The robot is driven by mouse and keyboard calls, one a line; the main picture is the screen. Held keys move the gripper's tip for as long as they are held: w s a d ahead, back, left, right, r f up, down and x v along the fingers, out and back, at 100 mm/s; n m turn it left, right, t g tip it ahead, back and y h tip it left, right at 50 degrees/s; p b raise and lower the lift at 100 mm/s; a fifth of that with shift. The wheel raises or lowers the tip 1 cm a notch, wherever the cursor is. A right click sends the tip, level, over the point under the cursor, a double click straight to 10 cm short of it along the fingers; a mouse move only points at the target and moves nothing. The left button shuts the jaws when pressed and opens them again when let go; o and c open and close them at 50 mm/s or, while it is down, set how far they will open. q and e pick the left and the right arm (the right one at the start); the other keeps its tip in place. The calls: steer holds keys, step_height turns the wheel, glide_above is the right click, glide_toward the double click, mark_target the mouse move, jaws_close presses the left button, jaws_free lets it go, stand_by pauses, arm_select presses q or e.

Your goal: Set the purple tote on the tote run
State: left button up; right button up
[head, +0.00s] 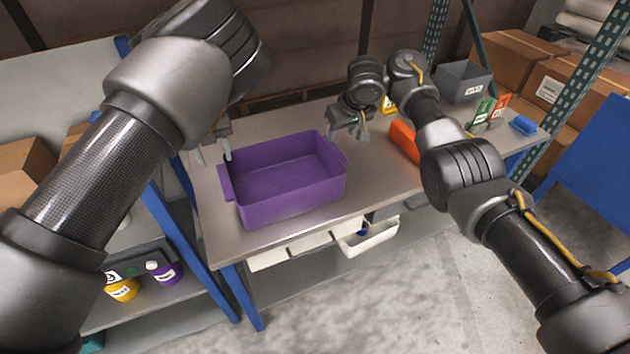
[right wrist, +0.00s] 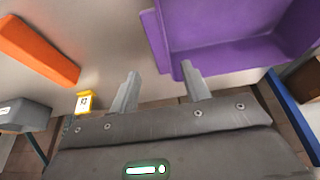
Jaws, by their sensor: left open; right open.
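The purple tote (head: 290,200) stands upright and empty on a grey worktable (head: 225,235), with a lip at each end. My left gripper (head: 227,150) is open beside the tote's far left corner, partly hidden by my own arm. My right gripper (head: 362,130) is open and empty near the tote's far right corner, apart from it. In the right wrist view the tote (right wrist: 235,50) fills the upper right, and one fingertip shows close to its lip; I cannot tell whether they touch. I cannot make out for certain which surface is the tote run.
An orange block (head: 404,141) and a small yellow sign (head: 389,104) are right of my right gripper. A grey bin (head: 463,83), upright cards (head: 487,112) and a blue item (head: 523,125) sit at the table's right end. White trays (head: 368,238) hang under the front edge.

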steer(key=shift+v, duration=1.1)
steer(key=shift+s, duration=0.1)
